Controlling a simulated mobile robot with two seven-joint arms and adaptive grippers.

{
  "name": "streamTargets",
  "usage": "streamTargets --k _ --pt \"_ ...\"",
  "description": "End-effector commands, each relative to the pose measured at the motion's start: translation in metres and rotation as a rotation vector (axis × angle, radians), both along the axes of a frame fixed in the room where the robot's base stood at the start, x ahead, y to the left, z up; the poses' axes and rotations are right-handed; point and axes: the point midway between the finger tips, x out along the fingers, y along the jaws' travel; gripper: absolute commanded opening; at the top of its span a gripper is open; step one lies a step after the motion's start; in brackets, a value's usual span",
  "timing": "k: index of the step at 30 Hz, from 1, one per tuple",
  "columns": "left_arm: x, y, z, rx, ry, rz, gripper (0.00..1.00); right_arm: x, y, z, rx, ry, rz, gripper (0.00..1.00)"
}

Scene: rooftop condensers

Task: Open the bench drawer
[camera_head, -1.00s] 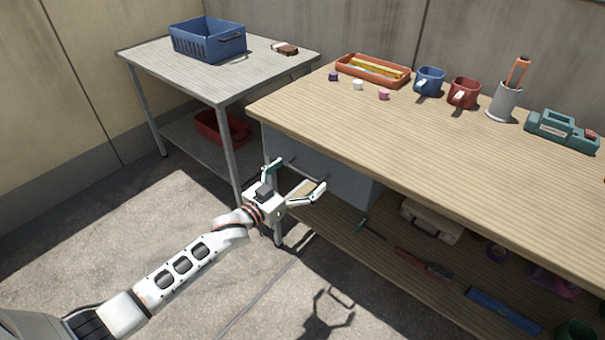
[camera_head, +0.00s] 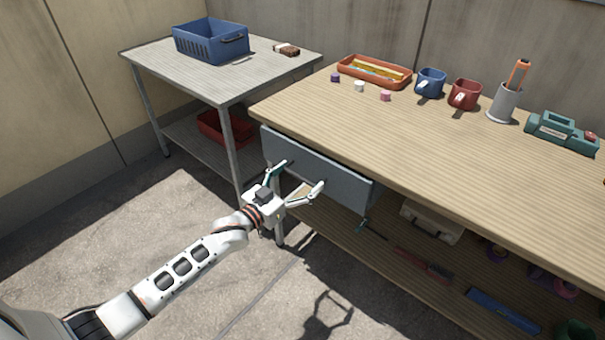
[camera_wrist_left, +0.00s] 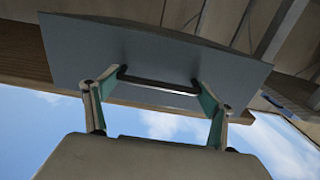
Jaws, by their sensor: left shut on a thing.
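The bench drawer (camera_head: 335,180) is a grey-blue front under the left end of the wooden bench top. It stands out a little from under the edge. In the left wrist view the drawer front (camera_wrist_left: 150,58) fills the upper middle, with a metal bar handle (camera_wrist_left: 160,84) across it. My left gripper (camera_head: 298,177) is at the drawer front. In the left wrist view its two fingers (camera_wrist_left: 152,97) press on the two ends of the handle, shut on it. The drawer's inside is hidden. My right gripper is not in view.
The wooden bench (camera_head: 440,150) carries an orange tray (camera_head: 350,74), mugs, a pen cup and a teal device. A metal side table (camera_head: 190,75) with a blue basket (camera_head: 205,44) stands left. The floor in front of the drawer is clear.

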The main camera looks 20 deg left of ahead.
Motion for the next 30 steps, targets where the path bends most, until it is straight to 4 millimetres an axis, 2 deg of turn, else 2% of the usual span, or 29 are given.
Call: streamTargets --k 1,4,7,21,30 --pt "-0.008 0.003 0.006 0.001 -0.003 0.000 0.45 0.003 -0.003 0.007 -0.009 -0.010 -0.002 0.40" --pt "-0.028 0.010 0.009 0.001 -0.005 0.000 0.45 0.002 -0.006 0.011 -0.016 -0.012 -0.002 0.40" --pt "-0.052 0.019 0.009 0.001 -0.005 0.000 0.45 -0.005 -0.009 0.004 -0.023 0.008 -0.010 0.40" --pt "-0.173 0.063 0.005 0.001 0.000 0.000 0.45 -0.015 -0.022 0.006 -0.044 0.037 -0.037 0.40" --pt "-0.225 0.081 0.002 0.002 0.002 0.000 0.45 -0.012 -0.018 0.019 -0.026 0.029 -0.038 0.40"
